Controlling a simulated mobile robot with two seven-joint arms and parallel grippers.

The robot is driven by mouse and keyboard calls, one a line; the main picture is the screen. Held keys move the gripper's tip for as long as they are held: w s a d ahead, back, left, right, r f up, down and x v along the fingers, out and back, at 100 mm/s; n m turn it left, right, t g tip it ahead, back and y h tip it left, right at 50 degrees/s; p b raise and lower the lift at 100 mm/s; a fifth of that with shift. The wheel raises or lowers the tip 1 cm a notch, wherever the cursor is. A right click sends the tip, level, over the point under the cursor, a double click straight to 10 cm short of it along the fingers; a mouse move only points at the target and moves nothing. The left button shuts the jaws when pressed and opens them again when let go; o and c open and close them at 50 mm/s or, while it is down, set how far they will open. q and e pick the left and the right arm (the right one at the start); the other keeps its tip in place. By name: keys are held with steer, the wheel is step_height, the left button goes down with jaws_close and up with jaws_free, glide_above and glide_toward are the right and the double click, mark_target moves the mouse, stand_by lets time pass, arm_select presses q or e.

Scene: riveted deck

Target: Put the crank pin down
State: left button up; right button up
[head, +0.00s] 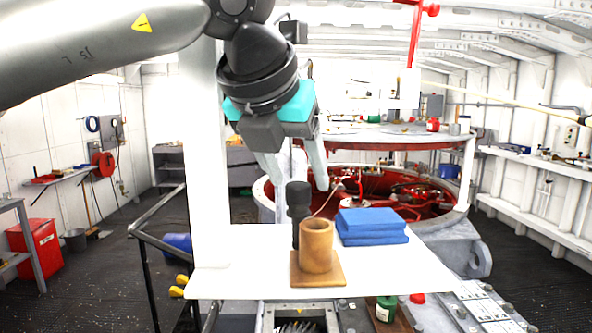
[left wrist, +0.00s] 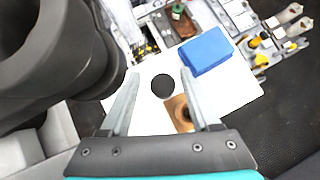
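A dark, stepped pin (head: 298,212), which I take for the crank pin, stands upright on the white tabletop (head: 245,268). Its round top (left wrist: 162,85) shows in the left wrist view. A brown cylinder on a square base (head: 317,247) stands close in front of it and hides its foot. My left gripper (head: 298,186) points down over the pin and is open. In the left wrist view its fingers (left wrist: 160,78) stand on either side of the pin's top, with clear gaps. My right gripper is not in view.
A folded blue cloth-like stack (head: 372,226) lies right of the pin, also seen in the left wrist view (left wrist: 206,51). Behind the tabletop is a round red-lined pit (head: 400,192). A dark railing (head: 145,250) stands at left. The tabletop's front left is clear.

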arm_select(q)
steer(key=shift+w+d, duration=0.1)
steer(key=shift+w, duration=0.05)
steer(key=shift+r, duration=0.1)
steer(key=v, duration=1.2)
steer(key=shift+b, duration=0.4)
